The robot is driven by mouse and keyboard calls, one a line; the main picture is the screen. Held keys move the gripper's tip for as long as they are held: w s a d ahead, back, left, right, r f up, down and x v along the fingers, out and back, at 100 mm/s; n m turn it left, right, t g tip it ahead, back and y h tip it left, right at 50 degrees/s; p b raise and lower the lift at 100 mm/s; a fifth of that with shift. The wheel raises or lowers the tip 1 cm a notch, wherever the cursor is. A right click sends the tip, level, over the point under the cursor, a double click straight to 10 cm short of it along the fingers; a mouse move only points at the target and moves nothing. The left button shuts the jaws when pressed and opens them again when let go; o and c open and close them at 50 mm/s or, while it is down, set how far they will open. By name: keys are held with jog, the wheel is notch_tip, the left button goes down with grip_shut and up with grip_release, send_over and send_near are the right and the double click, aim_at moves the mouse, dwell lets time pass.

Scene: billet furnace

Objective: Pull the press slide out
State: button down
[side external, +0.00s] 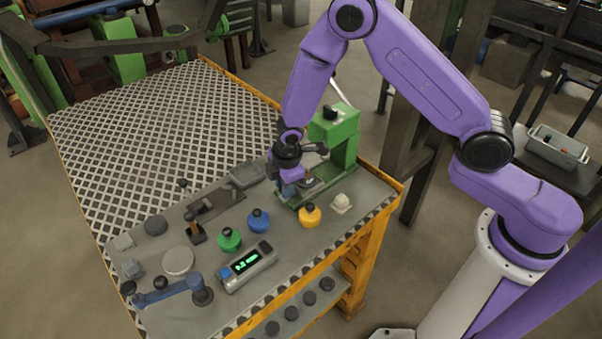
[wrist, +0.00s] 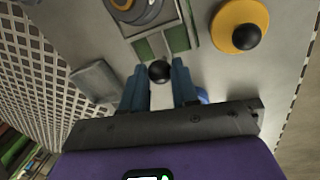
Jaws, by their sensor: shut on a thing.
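The green press (side external: 343,138) stands at the table's right back corner, its base reaching toward the middle. The press slide (wrist: 178,38) is a grey strip in a green-edged guide in the wrist view, with a black ball knob (wrist: 159,72) at its near end. My gripper (wrist: 160,66) has its blue fingers on either side of the knob and is shut on it. In the side view my gripper (side external: 287,181) is low at the front of the press base, and my wrist hides the knob and part of the slide.
A yellow knobbed disc (side external: 310,217), a blue one (side external: 258,221) and a green one (side external: 229,240) sit near the press base. A grey display box (side external: 247,267) lies further forward. A shallow grey tray (side external: 246,174) is beside the gripper.

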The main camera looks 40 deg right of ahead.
jog(key=a, duration=0.4)
jog(key=shift+a, duration=0.2)
jog(key=c, duration=0.9)
grip_release()
jog(key=shift+a, duration=0.1)
jog(key=shift+o, duration=0.2)
jog(key=shift+r, duration=0.15)
jog(key=shift+r, duration=0.25)
jog(key=s+r, duration=0.3)
jog(key=r, duration=1.3)
jog(key=shift+s+a+r, duration=0.15)
jog(key=shift+a, duration=0.05)
